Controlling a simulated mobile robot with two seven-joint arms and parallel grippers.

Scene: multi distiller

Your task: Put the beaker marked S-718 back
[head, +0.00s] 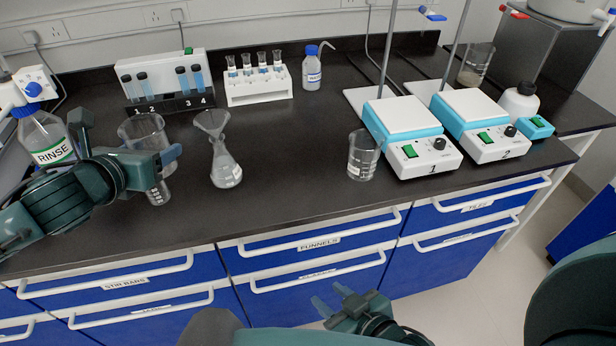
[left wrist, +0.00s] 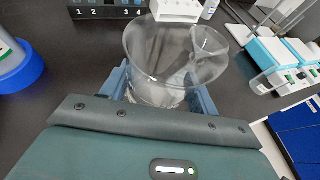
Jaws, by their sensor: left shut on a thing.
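My left gripper (head: 168,158) is shut around a clear glass beaker (head: 142,127) at the left of the black counter. In the left wrist view the beaker (left wrist: 172,58) stands between the fingers, its wide rim toward the camera. The gripper hides its middle in the head view; its base shows below the gripper, and I cannot tell whether it touches the counter. No S-718 mark is readable. Another beaker (head: 362,157) stands left of hotplate 1, and one (head: 476,65) stands behind hotplate 2. My right gripper (head: 332,299) is empty and open in front of the drawers.
A flask with a funnel (head: 222,160) stands just right of the held beaker. A RINSE bottle (head: 45,137) is at the left. Tube racks (head: 258,88) and a wash bottle (head: 312,70) stand behind.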

